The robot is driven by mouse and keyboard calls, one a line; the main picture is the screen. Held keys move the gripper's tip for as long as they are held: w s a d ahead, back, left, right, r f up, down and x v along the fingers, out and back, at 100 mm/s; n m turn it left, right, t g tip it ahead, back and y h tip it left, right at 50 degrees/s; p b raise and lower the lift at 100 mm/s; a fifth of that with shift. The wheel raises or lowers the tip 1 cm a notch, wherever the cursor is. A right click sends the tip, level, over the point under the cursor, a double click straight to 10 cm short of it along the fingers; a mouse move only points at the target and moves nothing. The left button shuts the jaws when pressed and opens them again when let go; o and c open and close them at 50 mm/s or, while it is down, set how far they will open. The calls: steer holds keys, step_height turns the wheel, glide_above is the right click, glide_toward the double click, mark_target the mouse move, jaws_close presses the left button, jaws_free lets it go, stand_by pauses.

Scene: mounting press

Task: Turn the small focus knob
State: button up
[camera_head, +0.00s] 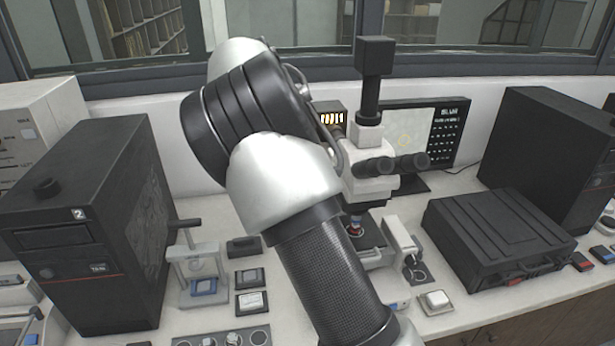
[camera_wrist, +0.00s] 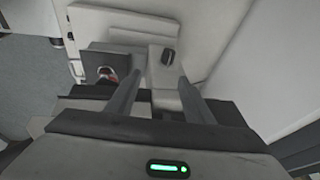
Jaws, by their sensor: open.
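A white microscope (camera_head: 372,180) with black eyepieces and a black camera tube stands at the back, partly hidden behind my arm. A small dark piece (camera_wrist: 168,56), possibly the small focus knob, sits on a light block beyond the fingertips. I cannot tell from this view whether the fingers touch it. A dark stage (camera_wrist: 92,64) with a red spot lies left of the fingers. In the head view, my gripper is hidden.
A monitor (camera_head: 445,125) stands behind the microscope. A grey device (camera_head: 399,235) sits just right of its base. A low black box (camera_head: 495,235) and a tall black case (camera_head: 545,150) are to the right. A large black machine (camera_head: 85,220) is at left.

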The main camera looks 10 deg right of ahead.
steer(key=shift+m+h, duration=0.4)
steer(key=x, duration=0.6)
steer(key=w+a+p+x, duration=0.1)
steer(key=x, duration=0.5)
steer(key=w+x, duration=0.1)
steer(key=x, duration=0.5)
steer(key=shift+w+a+f+p, duration=0.2)
steer(key=shift+w+f+p, duration=0.1)
steer(key=shift+p, duration=0.1)
steer(key=shift+s, duration=0.1)
steer(key=shift+c, duration=0.2)
steer(key=c, duration=1)
